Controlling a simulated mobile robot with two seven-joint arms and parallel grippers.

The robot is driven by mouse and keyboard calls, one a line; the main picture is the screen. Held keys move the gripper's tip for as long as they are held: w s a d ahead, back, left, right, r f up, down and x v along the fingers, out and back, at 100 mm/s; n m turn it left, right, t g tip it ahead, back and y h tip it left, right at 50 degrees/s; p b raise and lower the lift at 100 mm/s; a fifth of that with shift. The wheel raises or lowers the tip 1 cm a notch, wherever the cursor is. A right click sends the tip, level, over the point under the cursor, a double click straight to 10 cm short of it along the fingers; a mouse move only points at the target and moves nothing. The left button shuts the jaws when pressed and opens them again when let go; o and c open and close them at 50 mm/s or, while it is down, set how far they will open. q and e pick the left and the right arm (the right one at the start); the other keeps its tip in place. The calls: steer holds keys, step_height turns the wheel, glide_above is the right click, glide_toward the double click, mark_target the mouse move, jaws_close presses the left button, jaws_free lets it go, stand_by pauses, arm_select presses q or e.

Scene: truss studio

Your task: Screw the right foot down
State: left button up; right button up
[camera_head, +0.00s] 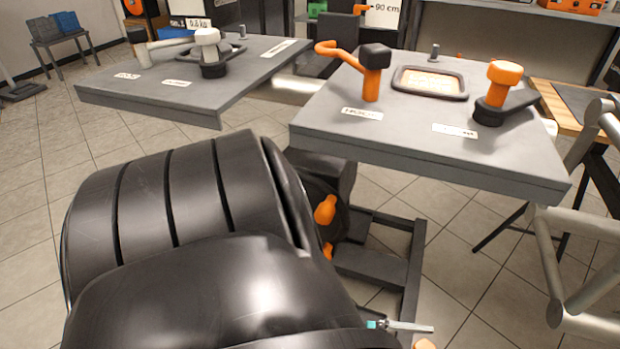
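I cannot pick out the right foot with certainty. A grey metal tube truss (553,262) stands at the right edge, partly cut off. A large black ribbed body (175,205) fills the lower left and hides the floor behind it; I cannot tell what it is. Orange knobs (325,209) show at its right side, above a dark frame (415,270). A thin metal pin with a teal end and an orange tip (405,327) shows at the bottom edge. I can make out neither gripper's fingers.
A grey tabletop (400,130) carries an orange bent handle (340,52), an orange-topped knob (503,75) and a framed plate (430,80). Another grey tabletop (130,85) at left has a white-topped knob (208,40). Open tiled floor (480,290) shows at lower right.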

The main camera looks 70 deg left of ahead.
arm_select(q)
steer(key=x, duration=0.3)
steer(key=shift+w+d, duration=0.2)
steer(key=shift+w, duration=0.1)
arm_select(e)
steer(key=shift+f, duration=0.25)
arm_select(q)
steer(key=shift+n+y, duration=0.3)
steer(key=shift+y, duration=0.1)
